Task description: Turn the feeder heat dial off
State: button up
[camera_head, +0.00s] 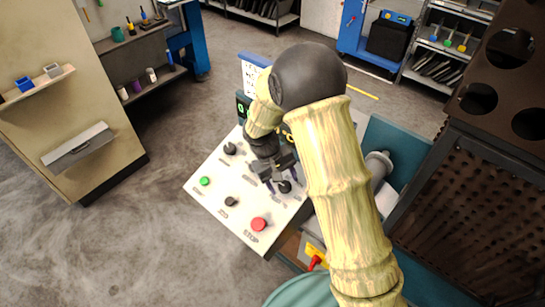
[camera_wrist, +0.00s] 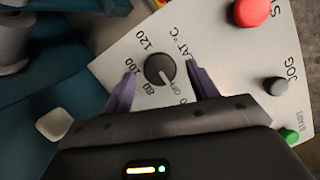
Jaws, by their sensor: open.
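The heat dial is a black round knob (camera_wrist: 160,70) on the white control panel (camera_head: 215,168). In the wrist view "AT °C" and the numbers 80, 100 and 120 are printed around it. Its pointer setting is too small to read surely. In the head view the dial (camera_head: 285,187) is at the panel's right side, partly behind my gripper. My gripper (camera_wrist: 159,74) is open, with one purple finger on each side of the dial. Gaps show between the fingers and the knob.
A red stop button (camera_head: 259,223), a black jog knob (camera_head: 230,201), a green start button (camera_head: 204,181) and another black knob (camera_head: 229,148) sit on the same panel. A dark perforated rack (camera_head: 470,190) stands at right.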

jog(key=b+v, duration=0.1)
jog(key=v, duration=1.5)
jog(key=shift+r, duration=0.1)
jog(key=s+d+f+m+t+y, duration=0.1)
jog(key=s+d+f+m, duration=0.1)
jog(key=s+d, duration=0.4)
jog(key=s+d+f+m+t+y, duration=0.2)
jog(key=s+d, duration=0.5)
jog(key=d, duration=0.6)
jog(key=shift+s+d+m+y, duration=0.25)
jog(key=shift+s+m+y, duration=0.05)
jog(key=shift+m, duration=0.6)
jog(key=shift+f, duration=0.15)
